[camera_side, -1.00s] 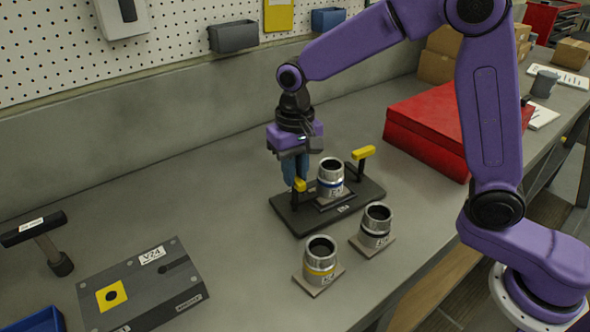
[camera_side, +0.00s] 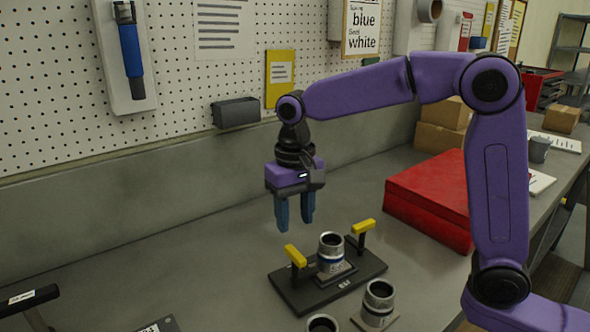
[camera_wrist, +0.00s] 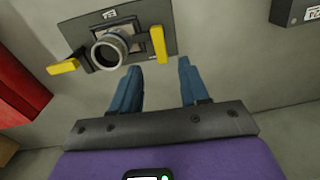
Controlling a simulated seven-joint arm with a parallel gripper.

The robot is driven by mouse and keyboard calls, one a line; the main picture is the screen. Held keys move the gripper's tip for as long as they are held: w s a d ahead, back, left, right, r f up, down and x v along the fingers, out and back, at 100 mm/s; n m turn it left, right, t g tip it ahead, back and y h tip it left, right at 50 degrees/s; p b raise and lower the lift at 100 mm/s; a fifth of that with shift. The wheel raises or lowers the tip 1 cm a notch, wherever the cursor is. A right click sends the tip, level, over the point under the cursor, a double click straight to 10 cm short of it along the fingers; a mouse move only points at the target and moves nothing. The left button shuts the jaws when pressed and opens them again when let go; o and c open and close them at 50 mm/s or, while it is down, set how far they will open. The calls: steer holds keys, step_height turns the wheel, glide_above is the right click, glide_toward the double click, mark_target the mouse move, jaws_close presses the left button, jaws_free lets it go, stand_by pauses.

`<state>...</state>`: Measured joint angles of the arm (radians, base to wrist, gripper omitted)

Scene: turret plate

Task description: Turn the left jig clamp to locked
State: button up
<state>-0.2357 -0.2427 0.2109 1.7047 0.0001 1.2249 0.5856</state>
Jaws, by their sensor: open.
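The dark jig plate (camera_side: 290,297) lies on the bench with a metal cylinder with a blue band (camera_side: 331,250) standing at its middle. The left clamp's yellow handle (camera_side: 295,256) sits at the plate's left end; in the wrist view (camera_wrist: 158,44) it is at the right and points across the plate's length. The right clamp's yellow handle (camera_side: 363,227) points outward, away from the cylinder, in the wrist view (camera_wrist: 63,67). My gripper (camera_side: 295,223) is open and empty, above and behind the left clamp, not touching it. Its blue fingers are apart in the wrist view (camera_wrist: 158,68).
Two more metal cylinders, one at the front right (camera_side: 378,298) and one cut by the bottom edge (camera_side: 322,324), stand before the plate. A red box (camera_side: 430,200) is to the right. The bench behind the plate is clear.

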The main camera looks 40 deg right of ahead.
step_height(320, 180, up, 10)
stand_by(0.4)
steer(key=shift+f, duration=0.15)
steer(key=s+d+f+n, duration=0.4)
steer(key=s+f, duration=0.1)
steer(key=s, duration=0.4)
steer(key=s+d+f+n, duration=0.5)
steer(key=s, duration=0.4)
steer(key=s+d+f+n, duration=0.4)
steer(key=s+d+f, duration=0.1)
steer(key=s, duration=0.4)
steer(key=shift+s+f+n, duration=0.35)
steer(key=shift+f+n, duration=0.05)
steer(key=shift+f, duration=0.15)
